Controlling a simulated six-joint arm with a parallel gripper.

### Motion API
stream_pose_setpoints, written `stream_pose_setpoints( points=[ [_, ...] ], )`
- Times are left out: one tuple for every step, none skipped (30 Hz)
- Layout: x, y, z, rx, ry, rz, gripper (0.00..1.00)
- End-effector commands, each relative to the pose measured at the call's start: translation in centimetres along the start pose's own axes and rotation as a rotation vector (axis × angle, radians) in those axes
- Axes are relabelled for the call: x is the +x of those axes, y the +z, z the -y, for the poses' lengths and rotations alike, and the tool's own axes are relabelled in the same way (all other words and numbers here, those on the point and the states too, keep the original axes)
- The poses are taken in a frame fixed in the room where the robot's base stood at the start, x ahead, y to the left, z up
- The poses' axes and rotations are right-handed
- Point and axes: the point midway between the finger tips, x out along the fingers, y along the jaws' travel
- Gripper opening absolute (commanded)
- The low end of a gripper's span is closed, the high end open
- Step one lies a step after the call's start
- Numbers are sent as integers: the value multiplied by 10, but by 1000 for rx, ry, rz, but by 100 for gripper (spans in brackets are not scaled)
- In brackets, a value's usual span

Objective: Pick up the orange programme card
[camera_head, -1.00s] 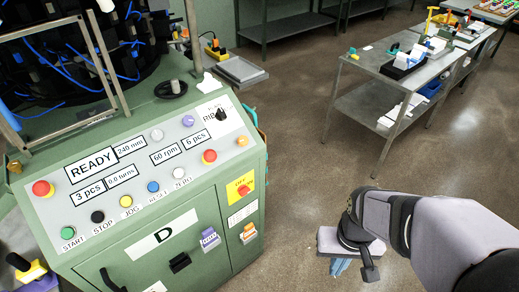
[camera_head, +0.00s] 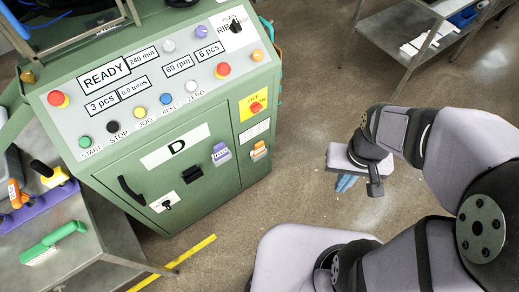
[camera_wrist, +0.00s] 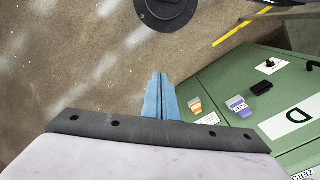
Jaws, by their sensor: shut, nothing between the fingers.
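The orange programme card (camera_head: 259,150) sits upright on the front of the green machine (camera_head: 205,205), at the right below the red-and-yellow switch. It also shows in the wrist view (camera_wrist: 195,105), just right of my fingers. A purple card (camera_head: 221,153) is to its left in the head view. My gripper (camera_head: 346,183) hangs in the air to the right of the machine, well apart from the card. Its blue fingers are together and empty, as the wrist view (camera_wrist: 159,96) shows. Nothing covers the card in either view.
A metal side table (camera_head: 105,225) with a green brush (camera_head: 52,243) and a purple holder stands at the left. A yellow floor strip (camera_head: 185,258) runs near the machine's foot. A metal bench (camera_head: 395,35) is at the upper right. Open floor lies between machine and gripper.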

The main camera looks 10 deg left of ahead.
Motion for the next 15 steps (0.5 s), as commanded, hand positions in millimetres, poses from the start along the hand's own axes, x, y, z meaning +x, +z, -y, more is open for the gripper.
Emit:
stream_pose_setpoints(
  points=[
    [0, 0, 0, 0, 0, 0, 0],
    [0, 0, 0, 0, 0, 0, 0],
    [0, 0, 0, 0, 0, 0, 0],
    [0, 0, 0, 0, 0, 0, 0],
    [0, 0, 0, 0, 0, 0, 0],
    [0, 0, 0, 0, 0, 0, 0],
    [0, 0, 0, 0, 0, 0, 0],
    [0, 0, 0, 0, 0, 0, 0],
    [0, 0, 0, 0, 0, 0, 0],
    [0, 0, 0, 0, 0, 0, 0],
    [0, 0, 0, 0, 0, 0, 0],
    [0, 0, 0, 0, 0, 0, 0],
    [0, 0, 0, 0, 0, 0, 0],
    [0, 0, 0, 0, 0, 0, 7],
    [0, 0, 0, 0, 0, 0, 17]
  ],
)
